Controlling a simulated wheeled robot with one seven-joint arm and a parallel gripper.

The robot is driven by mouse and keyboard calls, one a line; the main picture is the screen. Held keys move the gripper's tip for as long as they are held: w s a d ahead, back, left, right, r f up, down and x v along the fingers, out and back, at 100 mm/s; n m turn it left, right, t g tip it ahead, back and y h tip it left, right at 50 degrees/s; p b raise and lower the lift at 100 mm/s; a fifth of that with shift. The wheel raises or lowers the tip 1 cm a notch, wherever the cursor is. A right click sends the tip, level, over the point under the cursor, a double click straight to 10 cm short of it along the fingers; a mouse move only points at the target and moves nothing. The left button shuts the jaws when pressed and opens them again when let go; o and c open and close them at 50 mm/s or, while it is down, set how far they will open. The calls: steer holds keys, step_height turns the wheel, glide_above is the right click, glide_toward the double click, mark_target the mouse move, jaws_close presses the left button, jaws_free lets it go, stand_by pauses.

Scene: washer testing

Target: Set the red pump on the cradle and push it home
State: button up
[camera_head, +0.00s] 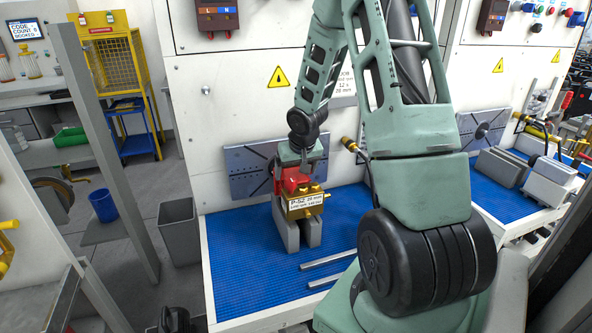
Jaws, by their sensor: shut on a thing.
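A red pump (291,181) with a brass-coloured front block and a white label shows in the head view, left of centre. My gripper (299,165) comes down from above and is shut on the red pump; its fingertips are largely hidden by the arm and pump. The pump is at the top of the cradle, two grey upright blocks (288,231) on the blue mat. I cannot tell whether the pump touches the blocks or is just above them. A slotted grey plate (247,172) stands on the wall behind the pump.
The blue mat (240,270) is clear to the left and front. Two metal bars (328,260) lie right of the blocks. A yellow-tipped hose (350,145) hangs behind at right. A second bay with grey blocks (503,167) is at far right. A grey bin (178,230) stands left.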

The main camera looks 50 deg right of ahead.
mark_target(292, 170)
steer(key=shift+w+f+b, duration=0.1)
steer(key=shift+f+b, duration=0.3)
steer(key=shift+b, duration=0.05)
stand_by(0.7)
steer(key=shift+w+d+p, duration=0.5)
steer(key=shift+w+d, duration=0.05)
steer(key=shift+w, duration=0.3)
steer(key=shift+w+d+p, duration=0.5)
steer(key=shift+w, duration=0.3)
stand_by(0.8)
steer(key=o, duration=1.5)
steer(key=shift+s+a+f, duration=0.1)
steer(key=shift+s+f, duration=0.15)
steer(key=v, duration=1.7)
steer(key=shift+r, duration=0.45)
